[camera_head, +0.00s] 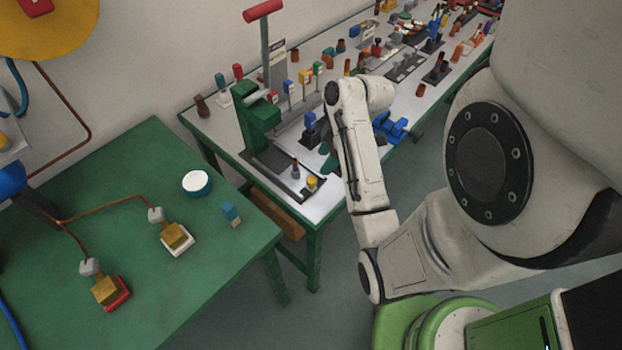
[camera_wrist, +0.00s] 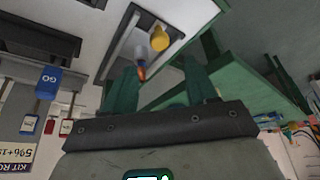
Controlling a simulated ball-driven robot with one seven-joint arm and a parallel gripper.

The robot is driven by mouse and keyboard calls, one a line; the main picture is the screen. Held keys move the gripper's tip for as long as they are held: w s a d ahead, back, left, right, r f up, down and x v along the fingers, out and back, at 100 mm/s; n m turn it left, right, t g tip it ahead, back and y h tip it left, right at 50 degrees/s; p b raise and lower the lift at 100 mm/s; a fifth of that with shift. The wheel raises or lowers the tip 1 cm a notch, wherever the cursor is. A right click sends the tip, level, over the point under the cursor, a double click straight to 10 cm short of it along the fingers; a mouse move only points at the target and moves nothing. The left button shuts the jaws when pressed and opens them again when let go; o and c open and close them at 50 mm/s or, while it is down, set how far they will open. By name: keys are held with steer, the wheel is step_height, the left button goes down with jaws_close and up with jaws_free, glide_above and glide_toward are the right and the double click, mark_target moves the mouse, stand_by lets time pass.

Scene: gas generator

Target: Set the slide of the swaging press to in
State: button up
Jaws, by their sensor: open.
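The swaging press is the green upright body (camera_head: 258,118) with a red-handled lever (camera_head: 264,12), at the near left end of the long grey-topped bench. A dark rectangular frame (camera_head: 265,175) extends from its foot toward the bench's front edge. In the wrist view the yellow knob (camera_wrist: 159,40) and peg (camera_wrist: 141,70) appear ahead of my gripper (camera_wrist: 158,66), whose green fingers are open and apart with nothing visibly held. I cannot tell which part is the slide or its position.
A blue block marked GO (camera_wrist: 47,83) stands on the bench in the wrist view. Several coloured fittings crowd the bench farther back. A green table (camera_head: 150,230) with a white round tin (camera_head: 196,183) stands to the left, a gap of floor between.

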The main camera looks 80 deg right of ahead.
mark_target(311, 179)
steer(key=b+x, duration=0.1)
steer(key=x, duration=0.8)
jaws_close()
stand_by(0.4)
steer(key=shift+w, duration=0.1)
